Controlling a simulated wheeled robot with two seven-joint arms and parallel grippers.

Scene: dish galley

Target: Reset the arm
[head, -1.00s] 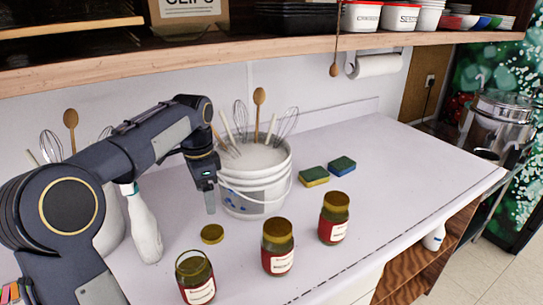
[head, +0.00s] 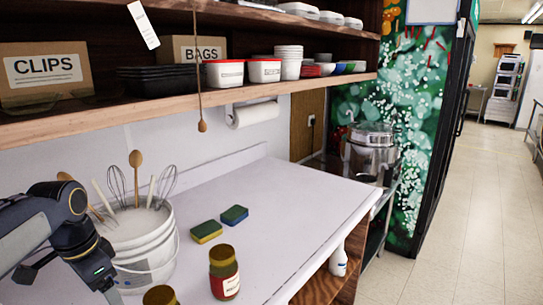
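My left arm comes in from the left edge in the head view. Its gripper (head: 113,296) points down in front of the white utensil bucket (head: 150,240), at the bottom of the picture. The fingers are mostly cut off by the lower edge, so I cannot tell if they are open or shut. My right arm is not in view.
Two gold-lidded jars, one standing whole (head: 223,272) and one cut off (head: 160,296), are on the white counter (head: 290,205). Two sponges (head: 206,232) (head: 235,215) lie behind them. A shelf (head: 200,101) overhangs the counter. The aisle floor (head: 480,200) is clear at right.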

